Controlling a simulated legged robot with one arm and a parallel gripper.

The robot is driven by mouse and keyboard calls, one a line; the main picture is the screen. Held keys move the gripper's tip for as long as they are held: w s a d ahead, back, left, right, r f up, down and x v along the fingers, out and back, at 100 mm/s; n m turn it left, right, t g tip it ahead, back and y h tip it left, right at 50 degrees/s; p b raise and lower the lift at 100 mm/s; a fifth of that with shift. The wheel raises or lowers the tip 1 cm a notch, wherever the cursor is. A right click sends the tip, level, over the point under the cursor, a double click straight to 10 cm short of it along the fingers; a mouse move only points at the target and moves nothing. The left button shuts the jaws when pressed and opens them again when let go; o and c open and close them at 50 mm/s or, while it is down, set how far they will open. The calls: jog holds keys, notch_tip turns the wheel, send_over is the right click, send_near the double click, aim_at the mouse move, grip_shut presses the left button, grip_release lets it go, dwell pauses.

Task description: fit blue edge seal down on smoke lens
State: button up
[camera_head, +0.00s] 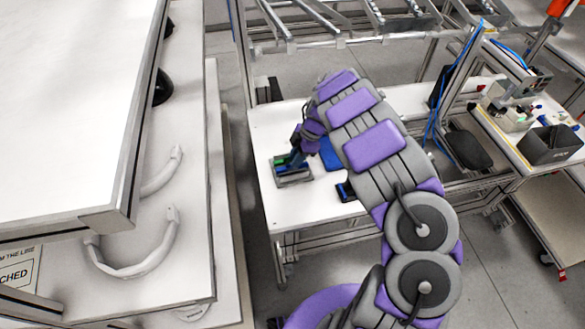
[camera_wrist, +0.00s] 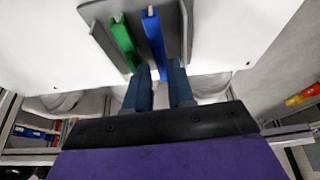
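A long blue strip (camera_wrist: 154,38), which looks like the blue edge seal, stands over a dark grey holder (camera_wrist: 182,25) in the wrist view. In the head view my gripper (camera_head: 299,155) is low over the grey holder (camera_head: 293,181) on the white table. I cannot make out the smoke lens for certain.
The white table (camera_head: 262,140) has bare room left of the holder. A blue piece (camera_head: 330,155) lies right of it, partly behind my arm, and a dark block (camera_head: 345,191) sits nearer. A metal rack (camera_head: 335,38) stands behind; a large white worktop (camera_head: 70,110) is left.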

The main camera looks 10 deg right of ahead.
jog(key=x, duration=0.2)
jog(key=shift+a+f, duration=0.2)
jog(key=shift+f, duration=0.15)
grip_shut()
jog(key=shift+r, duration=0.15)
